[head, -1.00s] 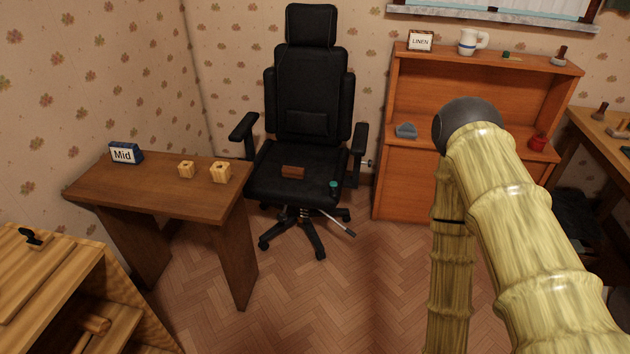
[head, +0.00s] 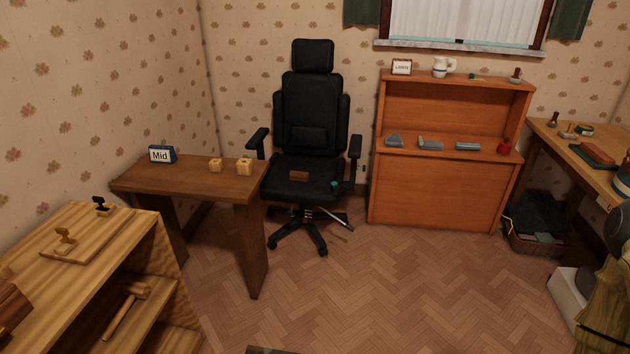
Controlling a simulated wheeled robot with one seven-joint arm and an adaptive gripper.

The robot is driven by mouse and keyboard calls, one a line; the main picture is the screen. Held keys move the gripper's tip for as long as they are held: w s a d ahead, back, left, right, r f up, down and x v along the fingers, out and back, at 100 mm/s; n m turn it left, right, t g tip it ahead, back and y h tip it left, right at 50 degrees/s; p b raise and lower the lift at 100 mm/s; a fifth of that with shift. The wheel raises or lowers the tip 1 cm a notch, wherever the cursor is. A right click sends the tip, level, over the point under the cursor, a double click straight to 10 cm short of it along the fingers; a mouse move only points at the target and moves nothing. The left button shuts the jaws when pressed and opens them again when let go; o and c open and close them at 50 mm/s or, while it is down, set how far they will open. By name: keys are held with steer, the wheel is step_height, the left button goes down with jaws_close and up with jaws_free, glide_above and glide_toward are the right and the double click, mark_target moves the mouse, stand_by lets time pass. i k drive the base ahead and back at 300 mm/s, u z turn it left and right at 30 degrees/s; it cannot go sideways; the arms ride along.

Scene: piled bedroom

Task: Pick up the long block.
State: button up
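I cannot tell for sure which thing is the long block. A small reddish-brown oblong block (head: 299,176) lies on the black chair's seat (head: 290,190), left of a small green thing (head: 334,184). A long pale grey-blue piece (head: 467,146) lies on the orange cabinet's middle shelf, right of two other grey pieces, one stepped (head: 430,144) and one wedge-like (head: 394,141). My gripper is not in view.
A small brown table (head: 185,180) with a "Mid" sign (head: 162,154) and two yellowish cubes stands left of the chair. A wooden shelf unit (head: 150,240) fills the lower left. A desk (head: 560,140) and a basket (head: 535,240) are at right. The middle floor is clear.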

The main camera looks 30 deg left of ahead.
mark_target(294, 176)
steer(key=z, duration=0.25)
steer(key=i, duration=1.4)
steer(key=u, duration=0.3)
steer(key=i, duration=1.45)
steer(key=u, duration=1.6)
steer(key=i, duration=0.75)
steer(key=u, duration=0.75)
